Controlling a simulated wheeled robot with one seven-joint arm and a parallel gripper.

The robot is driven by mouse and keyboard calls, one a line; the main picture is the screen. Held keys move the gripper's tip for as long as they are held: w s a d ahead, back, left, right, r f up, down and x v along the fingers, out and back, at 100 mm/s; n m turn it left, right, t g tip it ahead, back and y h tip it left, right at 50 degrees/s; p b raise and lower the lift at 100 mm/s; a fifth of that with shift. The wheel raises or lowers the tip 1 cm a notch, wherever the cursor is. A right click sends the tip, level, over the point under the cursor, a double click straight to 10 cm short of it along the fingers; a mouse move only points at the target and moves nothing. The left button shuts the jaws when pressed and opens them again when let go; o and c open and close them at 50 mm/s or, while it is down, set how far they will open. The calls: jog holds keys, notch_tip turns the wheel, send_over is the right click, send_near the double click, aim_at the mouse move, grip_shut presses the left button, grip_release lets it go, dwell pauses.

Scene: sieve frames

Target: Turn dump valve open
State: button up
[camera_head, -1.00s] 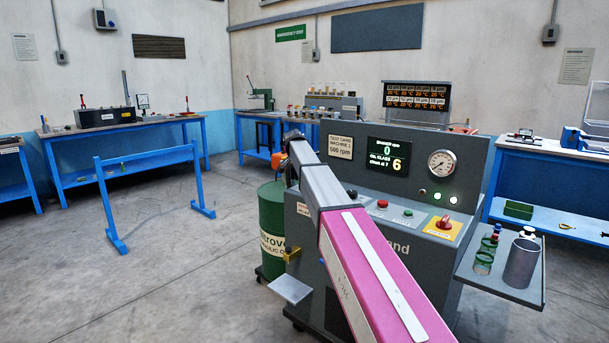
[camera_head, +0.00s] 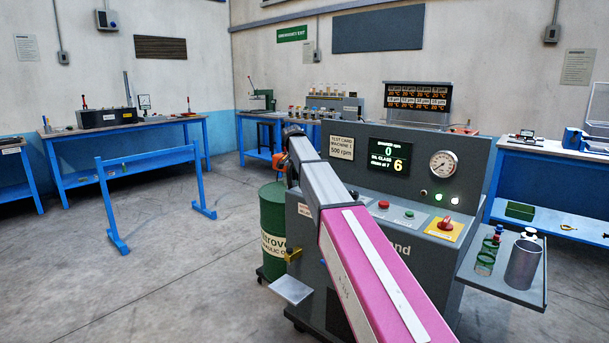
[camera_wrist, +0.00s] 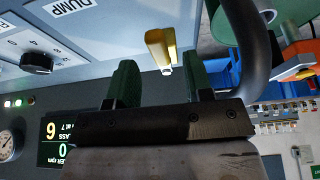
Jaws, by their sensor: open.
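The dump valve shows in the wrist view as a yellow lever (camera_wrist: 161,47) beside a white label reading DUMP (camera_wrist: 72,7). A brass-yellow fitting (camera_head: 292,254), which looks like the same valve, is low on the left side of the grey test machine (camera_head: 430,150) in the head view. My gripper (camera_wrist: 160,68) is open and empty in the wrist view. Its two green fingers are apart, with the lever beyond the gap between them; I see no contact. In the head view my arm hides the gripper.
A green drum (camera_head: 272,225) stands close to the machine's left side. A small grey plate (camera_head: 291,290) sticks out below the brass fitting. A blue frame (camera_head: 150,157) stands on the floor to the left. A side shelf (camera_head: 500,272) at the right holds bottles and a metal cylinder.

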jog(key=v, duration=0.8)
jog(key=shift+s+r, duration=0.15)
jog(key=shift+s, duration=0.05)
